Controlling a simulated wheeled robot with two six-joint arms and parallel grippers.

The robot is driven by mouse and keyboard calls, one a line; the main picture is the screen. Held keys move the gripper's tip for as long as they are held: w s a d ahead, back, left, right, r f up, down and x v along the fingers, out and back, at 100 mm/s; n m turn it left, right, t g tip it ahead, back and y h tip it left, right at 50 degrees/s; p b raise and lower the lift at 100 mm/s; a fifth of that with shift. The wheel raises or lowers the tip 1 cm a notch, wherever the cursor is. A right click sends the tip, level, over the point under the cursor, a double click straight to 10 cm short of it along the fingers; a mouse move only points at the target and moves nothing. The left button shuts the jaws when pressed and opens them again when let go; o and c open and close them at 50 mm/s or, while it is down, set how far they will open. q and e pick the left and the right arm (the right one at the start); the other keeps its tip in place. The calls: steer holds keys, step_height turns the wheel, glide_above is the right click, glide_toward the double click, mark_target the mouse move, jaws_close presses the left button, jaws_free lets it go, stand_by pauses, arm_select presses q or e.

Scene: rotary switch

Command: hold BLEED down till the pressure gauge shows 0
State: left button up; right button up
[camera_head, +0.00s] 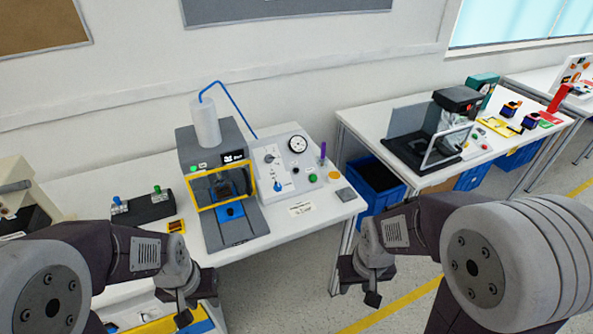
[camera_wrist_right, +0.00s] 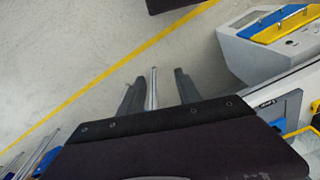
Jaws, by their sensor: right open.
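The pressure gauge (camera_head: 297,144) is a round white dial with a dark rim at the top right of a white control panel (camera_head: 262,155). Its needle is too small to read. The labels are not legible, so I cannot tell which is BLEED. My right gripper (camera_head: 360,287) is open and empty, in front of the table's right end, apart from the panel. My left gripper (camera_head: 195,302) appears open and empty near the front left.
A grey press (camera_head: 213,140) with a yellow-framed window stands left of the panel. A purple upright piece (camera_head: 323,150) stands by the buttons. A grey block (camera_head: 345,194) lies at the table's right edge. A blue bin (camera_head: 376,180) is below, right.

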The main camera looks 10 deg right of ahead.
jaws_close()
stand_by(1.5)
